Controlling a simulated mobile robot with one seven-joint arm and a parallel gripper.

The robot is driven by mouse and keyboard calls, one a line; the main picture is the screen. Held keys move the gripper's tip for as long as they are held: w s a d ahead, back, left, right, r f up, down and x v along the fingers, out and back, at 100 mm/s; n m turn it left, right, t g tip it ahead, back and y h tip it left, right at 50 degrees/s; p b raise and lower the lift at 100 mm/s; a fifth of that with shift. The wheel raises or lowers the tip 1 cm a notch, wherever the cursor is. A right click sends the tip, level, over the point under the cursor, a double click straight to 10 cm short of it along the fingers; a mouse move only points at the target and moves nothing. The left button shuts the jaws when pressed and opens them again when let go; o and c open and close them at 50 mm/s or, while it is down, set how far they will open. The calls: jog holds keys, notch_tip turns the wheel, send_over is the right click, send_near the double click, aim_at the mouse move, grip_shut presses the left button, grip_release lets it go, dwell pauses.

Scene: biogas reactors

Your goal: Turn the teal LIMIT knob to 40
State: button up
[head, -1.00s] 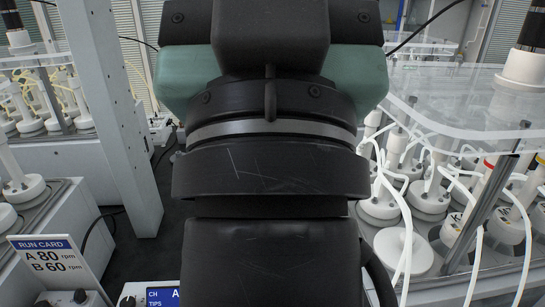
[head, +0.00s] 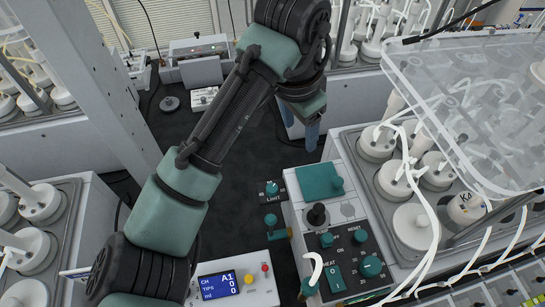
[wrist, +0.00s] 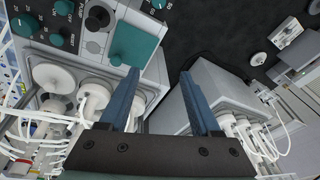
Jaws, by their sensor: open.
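The teal LIMIT knob (head: 271,188) sits on a small black plate left of the white control box in the head view. Its scale figures are too small to read. A teal knob (wrist: 158,4) at the top edge of the wrist view looks like the same one, partly cut off, with no readable label. My gripper (wrist: 158,76) is open and empty, its two blue fingers apart. In the head view my gripper (head: 300,128) hangs beyond the control box, up and right of the LIMIT knob and well apart from it.
A teal handle (head: 271,221) stands just below the LIMIT plate. Reactor vessels (head: 376,143) and a clear cover (head: 470,110) stand right. Dark floor lies left.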

jog(key=g+y, duration=0.1)
jog(key=g, duration=0.1)
send_over(272, 187)
jog(key=f, duration=0.2)
notch_tip(272, 187, down, 10)
jog(key=b, duration=0.2)
jog(key=shift+s+f+b, duration=0.15)
jog(key=shift+b, duration=0.25)
jog(key=shift+f+p, duration=0.25)
jog(key=shift+p, duration=0.15)
jog(key=shift+f, duration=0.8)
jog(key=shift+c, duration=0.2)
grip_shut()
